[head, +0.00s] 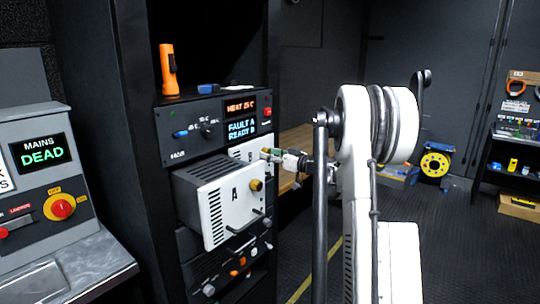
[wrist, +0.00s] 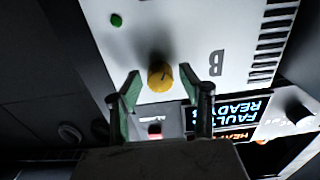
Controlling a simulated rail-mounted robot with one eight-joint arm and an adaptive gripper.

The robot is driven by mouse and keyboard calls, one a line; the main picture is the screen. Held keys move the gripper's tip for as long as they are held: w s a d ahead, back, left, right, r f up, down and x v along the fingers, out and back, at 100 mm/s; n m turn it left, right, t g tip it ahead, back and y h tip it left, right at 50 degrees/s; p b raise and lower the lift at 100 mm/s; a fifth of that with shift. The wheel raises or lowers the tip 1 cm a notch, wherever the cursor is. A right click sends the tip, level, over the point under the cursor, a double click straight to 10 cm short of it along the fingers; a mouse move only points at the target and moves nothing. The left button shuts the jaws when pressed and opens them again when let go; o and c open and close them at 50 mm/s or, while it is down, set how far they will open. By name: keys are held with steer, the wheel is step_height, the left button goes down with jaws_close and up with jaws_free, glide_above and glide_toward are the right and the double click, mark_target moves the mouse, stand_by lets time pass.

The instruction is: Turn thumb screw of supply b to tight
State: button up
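Supply B is a white panel (wrist: 205,40) marked B in the wrist view, with a brass thumb screw (wrist: 160,76) on its face. In the wrist view my gripper (wrist: 162,84) is open, with its two green-padded fingers on either side of the thumb screw; I cannot tell whether they touch it. In the head view my gripper (head: 268,155) is at the front of supply B (head: 240,151), which is mostly hidden behind supply A and the gripper. Supply A (head: 225,205) sticks out of the rack, with its own brass thumb screw (head: 256,185).
A control panel (head: 215,125) above the supplies reads "FAULT A READY B". An orange flashlight (head: 168,70) stands on the rack top. Supply A juts out close to my gripper. A grey console (head: 45,180) at left reads "MAINS DEAD". Floor at right is open.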

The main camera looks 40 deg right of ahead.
jaws_close()
